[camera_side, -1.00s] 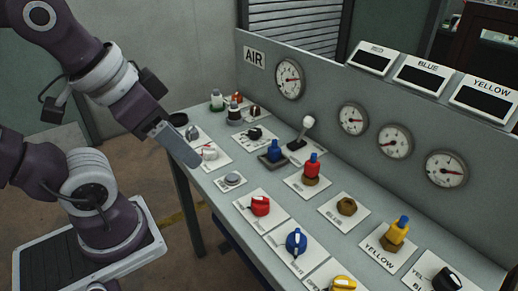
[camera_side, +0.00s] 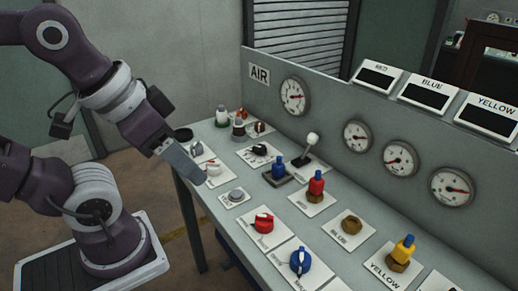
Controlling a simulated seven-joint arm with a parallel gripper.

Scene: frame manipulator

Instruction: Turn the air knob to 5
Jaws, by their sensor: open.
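The AIR sign (camera_side: 260,74) is on the upright panel, with a round white gauge (camera_side: 295,96) to its right; the gauge's numbers are too small to read. At the table's far left end are a grey knob (camera_side: 196,149), a white knob (camera_side: 213,168) and a black knob (camera_side: 260,149), each on a white plate. I cannot tell which of them is the air knob, as the plate lettering is unreadable. My gripper (camera_side: 200,179) is above the table's left edge, close to the white knob in the picture. It is open and seen edge-on, with nothing visible in it.
A lever with a white ball (camera_side: 312,139) and blue (camera_side: 278,166) and red (camera_side: 316,182) fittings stand up from the table. A red knob (camera_side: 264,222) and a blue knob (camera_side: 300,261) are nearer. More gauges line the panel. Open floor lies left of the table.

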